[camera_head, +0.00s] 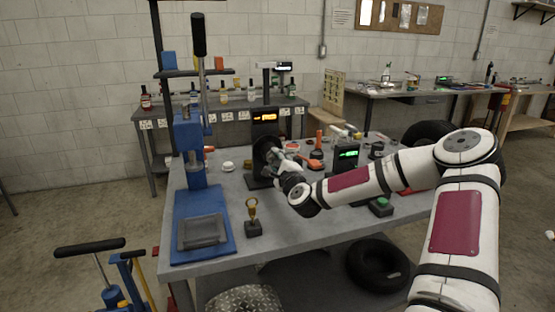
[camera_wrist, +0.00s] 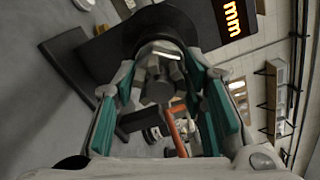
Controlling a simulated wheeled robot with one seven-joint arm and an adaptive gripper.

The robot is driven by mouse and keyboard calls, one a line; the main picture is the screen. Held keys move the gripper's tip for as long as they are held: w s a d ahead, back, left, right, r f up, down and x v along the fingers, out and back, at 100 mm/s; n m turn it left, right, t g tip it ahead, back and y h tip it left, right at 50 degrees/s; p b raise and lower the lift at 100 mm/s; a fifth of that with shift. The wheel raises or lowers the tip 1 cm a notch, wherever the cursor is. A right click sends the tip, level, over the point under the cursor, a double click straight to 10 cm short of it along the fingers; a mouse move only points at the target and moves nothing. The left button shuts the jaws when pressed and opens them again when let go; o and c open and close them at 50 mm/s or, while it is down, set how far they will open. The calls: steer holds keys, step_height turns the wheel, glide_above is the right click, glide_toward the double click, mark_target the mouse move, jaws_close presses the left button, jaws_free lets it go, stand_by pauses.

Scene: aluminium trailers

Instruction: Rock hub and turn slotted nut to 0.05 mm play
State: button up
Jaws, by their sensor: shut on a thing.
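The hub (camera_head: 262,148) is a dark round disc on an upright black stand with an orange-lit readout (camera_head: 265,117), near the middle of the workbench. My gripper (camera_head: 279,164) is at the hub's front face. In the wrist view my gripper (camera_wrist: 160,78) has its teal-lined fingers on both sides of the grey slotted nut (camera_wrist: 158,62) and is shut on it. The exact finger contact is partly hidden.
A blue press (camera_head: 188,150) stands on the workbench (camera_head: 290,236) at the left. A small stand with a brass ring (camera_head: 252,208) is in front. A green-lit display (camera_head: 346,155), a green-button box (camera_head: 381,206) and loose tools crowd the right. The front middle is clear.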

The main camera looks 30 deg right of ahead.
steer(key=shift+n, duration=0.9)
steer(key=shift+p, duration=0.3)
steer(key=o, duration=1.2)
steer(key=shift+c, duration=0.2)
steer(key=v, duration=1.2)
